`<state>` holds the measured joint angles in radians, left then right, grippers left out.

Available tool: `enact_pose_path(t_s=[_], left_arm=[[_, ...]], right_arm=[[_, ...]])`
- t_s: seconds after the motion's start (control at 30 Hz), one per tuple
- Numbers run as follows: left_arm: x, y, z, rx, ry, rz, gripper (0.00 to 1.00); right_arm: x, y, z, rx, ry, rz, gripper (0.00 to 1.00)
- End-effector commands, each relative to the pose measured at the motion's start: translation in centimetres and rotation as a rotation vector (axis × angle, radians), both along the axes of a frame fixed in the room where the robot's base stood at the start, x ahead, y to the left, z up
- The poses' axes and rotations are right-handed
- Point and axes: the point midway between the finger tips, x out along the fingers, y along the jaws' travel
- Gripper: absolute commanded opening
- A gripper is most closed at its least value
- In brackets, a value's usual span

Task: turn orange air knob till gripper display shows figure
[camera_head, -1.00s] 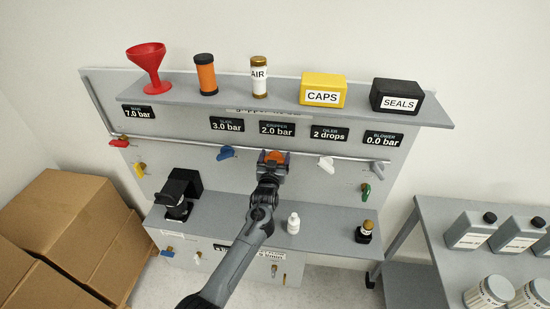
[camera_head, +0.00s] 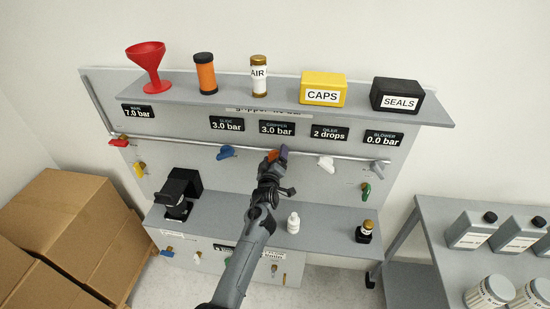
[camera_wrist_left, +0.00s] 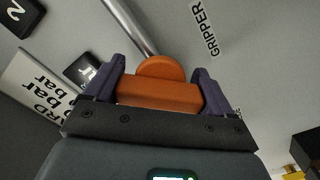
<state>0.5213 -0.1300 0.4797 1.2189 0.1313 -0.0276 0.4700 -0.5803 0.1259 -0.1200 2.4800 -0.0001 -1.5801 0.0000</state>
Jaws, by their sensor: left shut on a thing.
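The orange air knob (camera_head: 272,156) is on the pipe in the middle of the grey panel. My left gripper (camera_head: 276,160) is shut on it. In the left wrist view the orange knob (camera_wrist_left: 160,92) sits between the two purple fingers of my left gripper (camera_wrist_left: 158,90), with the word GRIPPER on the panel beside it. The gripper display (camera_head: 277,128) above the knob reads 3.0 bar. A sign strip (camera_head: 268,112) above the displays is too blurred to read fully. My right gripper is not in view.
Other displays are main (camera_head: 138,111) at 7.0 bar, slide (camera_head: 227,123) at 3.0 bar, oiler (camera_head: 330,133) and blower (camera_head: 384,138). A blue knob (camera_head: 226,152) and a white knob (camera_head: 326,162) flank the orange one. A white bottle (camera_head: 293,223) stands on the lower shelf.

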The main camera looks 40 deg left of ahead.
Motion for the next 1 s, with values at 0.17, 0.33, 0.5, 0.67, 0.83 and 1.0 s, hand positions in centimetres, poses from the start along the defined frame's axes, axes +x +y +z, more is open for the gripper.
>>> enact_pose_path(t_s=[0.17, 0.33, 0.5, 0.67, 0.83, 1.0], left_arm=[[0.01, -0.03, -0.03, -0.045, -0.025, 0.000, 0.53], [-0.01, 0.00, -0.02, -0.062, -0.034, 0.001, 0.53], [0.00, 0.01, -0.02, -0.064, -0.035, 0.001, 0.53], [0.00, 0.01, -0.02, -0.063, -0.035, 0.001, 0.53], [0.00, 0.00, -0.01, -0.063, -0.035, 0.000, 1.00], [-0.01, -0.01, -0.01, -0.062, -0.035, 0.000, 1.00]], right_arm=[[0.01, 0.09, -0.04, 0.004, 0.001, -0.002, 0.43], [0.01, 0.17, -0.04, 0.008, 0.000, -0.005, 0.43], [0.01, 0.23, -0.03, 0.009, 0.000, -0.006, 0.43], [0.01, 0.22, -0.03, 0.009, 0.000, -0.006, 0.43], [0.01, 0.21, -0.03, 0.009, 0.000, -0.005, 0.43], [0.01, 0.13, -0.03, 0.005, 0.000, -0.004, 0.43]])
